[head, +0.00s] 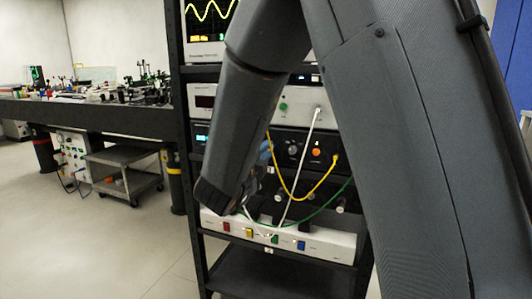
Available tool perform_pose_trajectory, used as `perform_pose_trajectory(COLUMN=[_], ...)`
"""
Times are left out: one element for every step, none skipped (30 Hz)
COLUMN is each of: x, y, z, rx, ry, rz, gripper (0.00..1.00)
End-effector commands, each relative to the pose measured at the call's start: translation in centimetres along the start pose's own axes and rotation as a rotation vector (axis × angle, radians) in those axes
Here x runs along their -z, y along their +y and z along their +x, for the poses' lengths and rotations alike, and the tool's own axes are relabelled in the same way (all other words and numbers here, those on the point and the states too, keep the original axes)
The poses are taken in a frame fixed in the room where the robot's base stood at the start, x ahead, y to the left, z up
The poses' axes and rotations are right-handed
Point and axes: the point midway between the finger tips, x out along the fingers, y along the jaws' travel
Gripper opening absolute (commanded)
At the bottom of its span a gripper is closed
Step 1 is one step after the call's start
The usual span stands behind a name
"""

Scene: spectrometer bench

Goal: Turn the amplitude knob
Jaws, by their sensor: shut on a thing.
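My dark grey arm crosses the head view, and its wrist hangs in front of the rack at lower middle. Past the wrist, a small bluish part of my gripper (265,153) shows at the face of a black instrument (283,136), on its left part. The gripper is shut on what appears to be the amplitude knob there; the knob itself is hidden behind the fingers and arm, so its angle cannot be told. To the right on the same panel are a dark knob (292,150) and an orange knob (316,152).
A yellow cable (303,199), a white cable (300,170) and a green cable (325,205) hang before the rack. A white strip with coloured switches (318,244) lies below. An oscilloscope (205,25) stands above. An optical table (90,112) and grey cart (122,157) stand left; the floor between is clear.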

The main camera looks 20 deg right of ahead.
Motion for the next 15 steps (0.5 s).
perform_pose_trajectory(x=[0.21, 0.22, 0.21, 0.2, 0.18, 0.15, 0.13, 0.11, 0.09, 0.08, 0.07, 0.06, 0.05, 0.04, 0.02], y=[0.2, 0.21, 0.2, 0.19, 0.18, 0.16, 0.14, 0.13, 0.12, 0.11, 0.1, 0.09, 0.08, 0.07, 0.06], z=[-0.02, -0.02, -0.02, -0.02, -0.01, -0.02, -0.02, -0.03, -0.03, -0.03, -0.03, -0.03, -0.03, -0.06, -0.18], rx=[-0.004, -0.004, -0.004, -0.003, -0.003, -0.003, -0.002, -0.002, -0.002, -0.002, -0.002, -0.001, -0.001, -0.001, -0.001], ry=[0.004, 0.004, 0.004, 0.004, 0.003, 0.003, 0.002, 0.002, 0.002, 0.002, 0.001, 0.001, 0.001, 0.001, 0.0], rz=[-0.002, -0.003, -0.003, -0.003, -0.002, -0.002, -0.002, -0.002, -0.002, -0.002, -0.002, -0.002, -0.002, -0.002, -0.002], gripper=[0.0, 0.0, 0.23, 0.28, 0.33, 0.36, 0.36, 0.36, 0.36, 0.36, 0.36, 0.36, 0.36, 0.36, 0.36])
